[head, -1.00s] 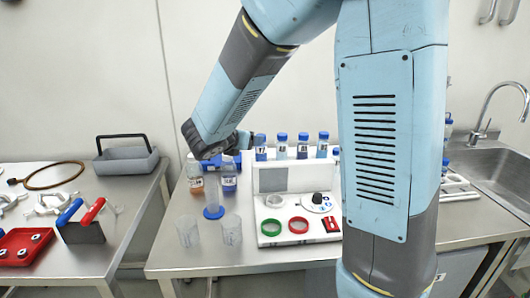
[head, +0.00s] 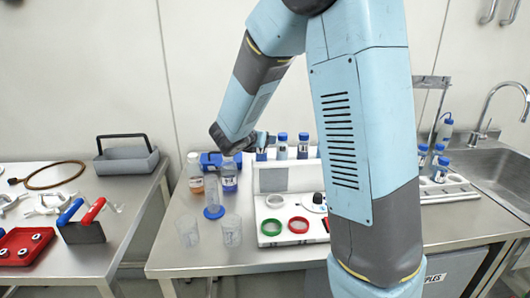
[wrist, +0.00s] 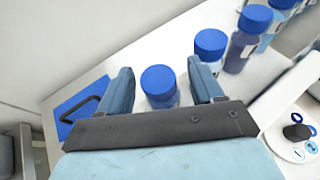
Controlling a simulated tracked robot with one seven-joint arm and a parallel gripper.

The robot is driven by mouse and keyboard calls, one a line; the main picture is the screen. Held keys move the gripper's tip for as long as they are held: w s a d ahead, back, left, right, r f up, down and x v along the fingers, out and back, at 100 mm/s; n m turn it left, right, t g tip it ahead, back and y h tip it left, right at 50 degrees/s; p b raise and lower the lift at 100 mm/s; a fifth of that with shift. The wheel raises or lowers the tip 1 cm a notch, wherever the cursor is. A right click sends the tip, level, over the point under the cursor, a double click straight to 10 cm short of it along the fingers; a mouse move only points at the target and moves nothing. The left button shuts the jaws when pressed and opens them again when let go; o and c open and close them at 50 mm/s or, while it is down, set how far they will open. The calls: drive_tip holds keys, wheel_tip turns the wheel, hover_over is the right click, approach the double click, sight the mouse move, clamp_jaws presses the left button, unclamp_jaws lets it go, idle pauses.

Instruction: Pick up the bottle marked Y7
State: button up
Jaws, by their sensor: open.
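Several blue-capped bottles stand in a row behind the white panel. The leftmost bottle (head: 261,155) has a label that looks like Y7 in the earlier head view; it is too small to read surely now. My gripper (head: 260,138) is at this bottle's cap, partly hidden by the arm. In the wrist view my gripper (wrist: 163,88) is open, with a blue-capped bottle (wrist: 160,82) between its two fingers, apart from both. This seems to be the leftmost bottle. Its label is hidden there.
A neighbouring bottle (wrist: 209,46) stands close to the right finger. A blue case (wrist: 80,104) lies to the left. A bottle with orange liquid (head: 195,174), another labelled bottle (head: 229,177) and clear beakers (head: 231,230) stand further left. A white panel (head: 271,180) stands in front.

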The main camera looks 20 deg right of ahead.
drive_tip(key=shift+c, duration=0.3)
clamp_jaws()
idle(0.3)
